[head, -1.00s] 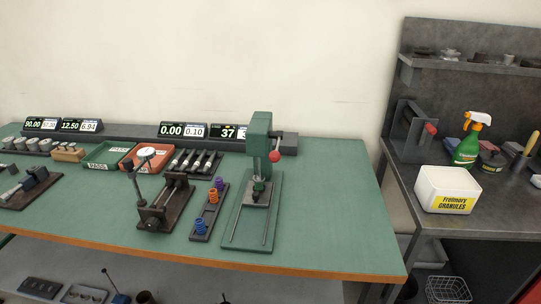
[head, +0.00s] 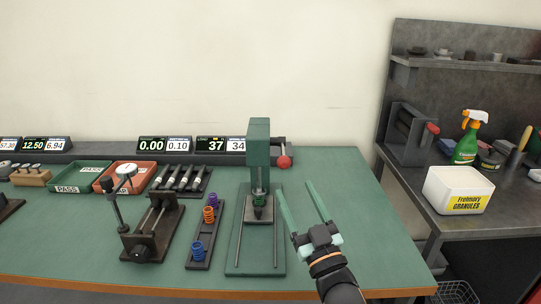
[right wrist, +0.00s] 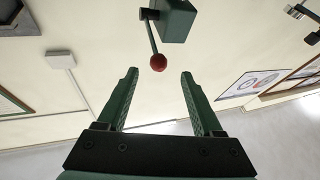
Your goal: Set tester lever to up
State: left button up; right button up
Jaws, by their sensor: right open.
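The tester is a green press (head: 259,150) standing on a green base plate on the bench. Its lever ends in a red ball knob (head: 284,161), which hangs below the pivot on the right side of the tester's head. A small green spring (head: 259,201) sits under the ram. My right gripper (head: 295,187) is open and empty, in front of and a little below the knob. In the right wrist view the red knob (right wrist: 157,62) appears beyond the fingertips, in line with the gap between them and apart from both. My left gripper is not in view.
Left of the tester are a spring rack (head: 204,236), a dark fixture (head: 152,230), a red tray (head: 141,184) and a green tray (head: 70,183). Displays (head: 221,145) line the back. The bench right of the tester is clear. A white granules box (head: 457,191) stands on the side bench.

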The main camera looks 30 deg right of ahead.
aim_at(283, 151)
jog(key=p+x, duration=0.2)
jog(key=x, duration=1)
jog(key=shift+r, duration=0.15)
jog(key=shift+s, duration=0.1)
grip_shut()
dwell(1.0)
